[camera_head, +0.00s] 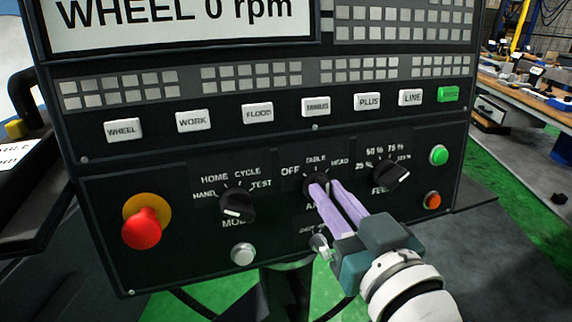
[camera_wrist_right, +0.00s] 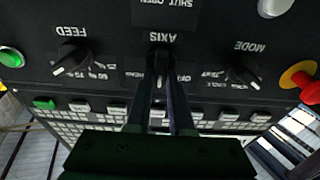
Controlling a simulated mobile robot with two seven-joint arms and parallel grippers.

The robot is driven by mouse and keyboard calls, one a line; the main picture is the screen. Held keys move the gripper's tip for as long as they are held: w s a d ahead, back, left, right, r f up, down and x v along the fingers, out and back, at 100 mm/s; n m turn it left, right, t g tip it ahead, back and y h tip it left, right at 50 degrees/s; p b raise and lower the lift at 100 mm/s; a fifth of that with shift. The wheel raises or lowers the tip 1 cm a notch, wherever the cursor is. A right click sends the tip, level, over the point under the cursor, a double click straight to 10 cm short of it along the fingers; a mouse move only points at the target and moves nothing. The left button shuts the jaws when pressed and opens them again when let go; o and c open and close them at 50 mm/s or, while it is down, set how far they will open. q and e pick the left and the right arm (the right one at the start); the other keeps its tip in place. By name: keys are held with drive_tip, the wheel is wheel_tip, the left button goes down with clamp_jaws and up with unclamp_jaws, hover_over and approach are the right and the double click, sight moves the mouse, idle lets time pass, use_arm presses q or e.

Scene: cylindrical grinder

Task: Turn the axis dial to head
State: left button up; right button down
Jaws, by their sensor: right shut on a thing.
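The axis dial (camera_head: 314,178) is a black knob on the dark control panel (camera_head: 150,180), with OFF, TABLE and HEAD printed around its top. It also shows upside down in the wrist view (camera_wrist_right: 159,62), under the AXIS label. My right gripper (camera_head: 324,188) has its two long purple fingers on either side of the knob and is shut on it. The fingers (camera_wrist_right: 160,78) hide part of the dial. Its white pointer mark seems to face TABLE, straight up on the panel. My left gripper is not in view.
The mode dial (camera_head: 236,205) is left of the axis dial, the feed dial (camera_head: 391,175) right of it. A red emergency button (camera_head: 141,229) is at far left. A silver key switch (camera_head: 320,244) sits close below my fingers. A row of white buttons (camera_head: 257,113) runs above.

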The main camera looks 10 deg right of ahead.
drive_tip(key=shift+m, duration=0.4)
drive_tip(key=m+h, duration=0.1)
drive_tip(key=m, duration=0.3)
drive_tip(key=shift+d+m+h+p, duration=0.15)
drive_tip(key=shift+m+h+p, duration=0.3)
drive_tip(key=shift+m, duration=1.65)
drive_tip(key=shift+g, duration=0.3)
drive_tip(key=c, duration=0.8)
unclamp_jaws()
drive_tip(key=shift+s, duration=0.1)
